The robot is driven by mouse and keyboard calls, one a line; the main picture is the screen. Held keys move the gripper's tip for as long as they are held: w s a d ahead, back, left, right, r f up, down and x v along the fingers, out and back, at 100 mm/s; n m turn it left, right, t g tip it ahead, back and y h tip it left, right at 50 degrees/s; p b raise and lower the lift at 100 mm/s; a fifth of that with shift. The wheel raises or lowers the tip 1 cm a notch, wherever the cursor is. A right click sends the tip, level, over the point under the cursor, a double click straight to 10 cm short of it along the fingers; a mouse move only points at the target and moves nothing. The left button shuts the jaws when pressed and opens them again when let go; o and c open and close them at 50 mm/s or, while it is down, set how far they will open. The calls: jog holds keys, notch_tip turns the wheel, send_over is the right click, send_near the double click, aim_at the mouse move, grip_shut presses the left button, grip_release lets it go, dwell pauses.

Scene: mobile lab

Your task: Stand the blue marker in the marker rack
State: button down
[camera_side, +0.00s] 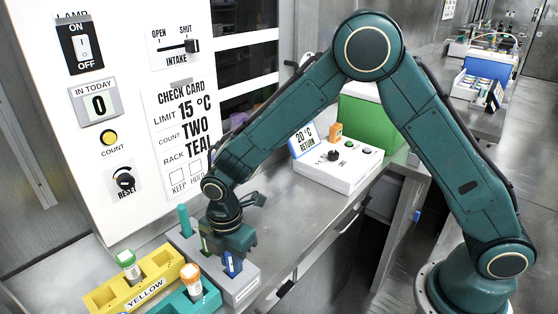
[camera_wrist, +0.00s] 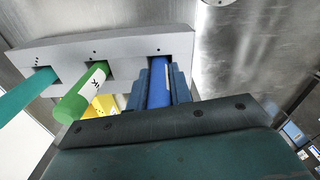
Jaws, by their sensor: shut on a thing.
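The blue marker (camera_side: 231,268) is between the fingers of my gripper (camera_side: 232,258), which is shut on it. In the wrist view the blue marker (camera_wrist: 160,92) runs between the blue fingers (camera_wrist: 159,84) to the right-hand slot of the grey marker rack (camera_wrist: 120,44). Its far end appears to be in that slot; how deep is hidden. In the side view the rack (camera_side: 243,287) is partly covered by my gripper. A teal marker (camera_wrist: 32,93) stands in the left slot and a green marker (camera_wrist: 82,95) in the middle slot.
A yellow rack (camera_side: 105,300) holding a white-and-green tube (camera_side: 128,264) and a teal rack (camera_side: 207,303) holding an orange-capped tube (camera_side: 190,279) stand close by at the lower left. A white control box (camera_side: 338,172) stands farther back. The steel counter (camera_side: 290,215) between is clear.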

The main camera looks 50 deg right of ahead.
jog(key=shift+f, duration=0.1)
jog(key=c, duration=1.3)
grip_release()
jog(key=shift+o, duration=0.2)
notch_tip(320, 180, up, 12)
jog(key=shift+r, duration=0.1)
